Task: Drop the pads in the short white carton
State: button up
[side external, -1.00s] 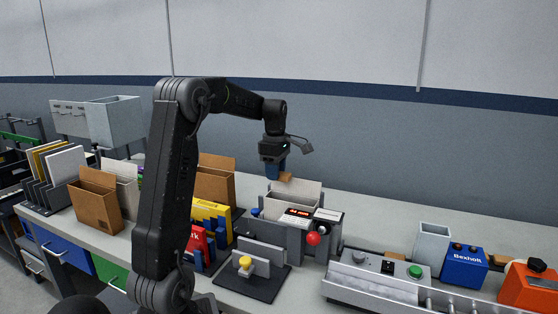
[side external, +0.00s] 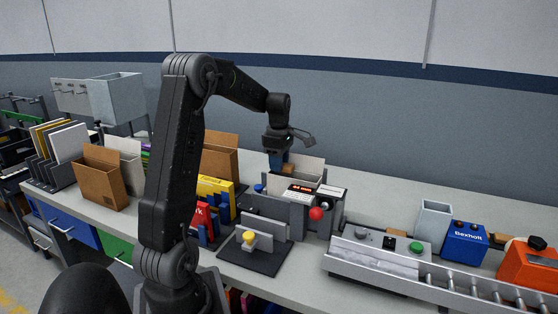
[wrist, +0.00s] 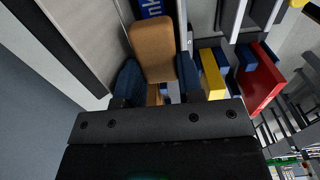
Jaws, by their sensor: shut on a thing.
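My gripper (side external: 281,168) is shut on a tan block-like item (wrist: 152,48), which sits between its blue fingertips in the wrist view. I cannot read a label on it, so I cannot tell whether it is the pads. In the side view the tan item (side external: 288,170) hangs low beside a white upright flap (side external: 311,167), at an open light-coloured container behind the grey device. Whether it is inside the opening is hard to tell. Another whitish carton (side external: 127,153) stands at the left, partly hidden behind a brown carton.
Brown cartons (side external: 99,180) and (side external: 221,156) stand to the left. A grey device with a red display (side external: 302,190) and red knob (side external: 316,214) is in front of my gripper. A roller conveyor (side external: 380,255) runs right. Yellow and red packs (side external: 214,187) stand in blue holders.

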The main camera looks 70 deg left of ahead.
dwell(0.4)
jog(key=o, duration=1)
jog(key=shift+c, duration=0.7)
jog(key=shift+o, duration=0.5)
jog(key=shift+r, duration=0.1)
jog(key=shift+w+a+r, duration=0.1)
jog(key=shift+o, duration=0.4)
jog(key=shift+r, duration=0.6)
jog(key=shift+o, duration=1.2)
jog(key=shift+r, duration=2.3)
